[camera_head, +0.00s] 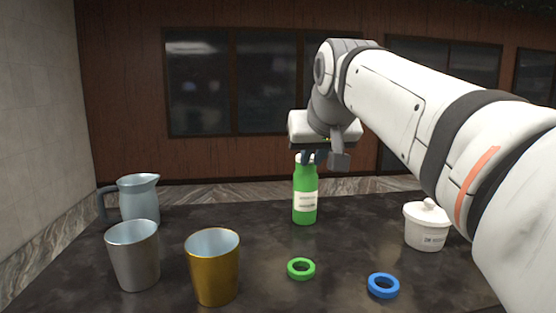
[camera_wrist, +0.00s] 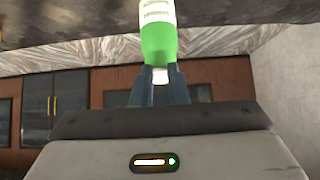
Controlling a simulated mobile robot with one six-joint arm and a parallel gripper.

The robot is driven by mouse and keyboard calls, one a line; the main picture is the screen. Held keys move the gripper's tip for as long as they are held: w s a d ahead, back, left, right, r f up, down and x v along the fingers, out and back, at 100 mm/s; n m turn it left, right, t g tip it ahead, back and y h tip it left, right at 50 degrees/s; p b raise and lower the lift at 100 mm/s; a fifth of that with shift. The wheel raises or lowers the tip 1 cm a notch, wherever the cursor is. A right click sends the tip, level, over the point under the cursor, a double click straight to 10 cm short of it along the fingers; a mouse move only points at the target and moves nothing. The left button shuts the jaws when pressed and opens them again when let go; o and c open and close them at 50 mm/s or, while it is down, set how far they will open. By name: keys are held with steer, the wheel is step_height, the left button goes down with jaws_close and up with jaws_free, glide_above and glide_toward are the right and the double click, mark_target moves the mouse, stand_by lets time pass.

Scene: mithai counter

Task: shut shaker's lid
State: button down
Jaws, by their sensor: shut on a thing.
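A green bottle (camera_head: 304,210) with a white label stands upright on the dark counter, near the back middle. My gripper (camera_head: 308,157) is above it, its fingers at the bottle's white top. In the wrist view the bottle (camera_wrist: 158,42) appears upside down, and its narrow white cap (camera_wrist: 160,76) sits between the two fingers (camera_wrist: 160,82). My gripper is shut on this cap. The fingers partly hide the cap, so I cannot tell whether it is fully seated. No other thing in view is plainly a shaker with a hinged lid.
A grey jug (camera_head: 139,203), a silver cup (camera_head: 134,262) and a gold cup (camera_head: 213,275) stand at left. A green ring (camera_head: 301,277) and a blue ring (camera_head: 371,284) lie in front. A white lidded pot (camera_head: 426,237) stands at right, near my arm.

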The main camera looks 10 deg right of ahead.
steer(key=c, duration=1.4)
jaws_free()
steer(key=v, duration=0.7)
steer(key=shift+s+r, duration=0.25)
steer(key=shift+s, duration=0.05)
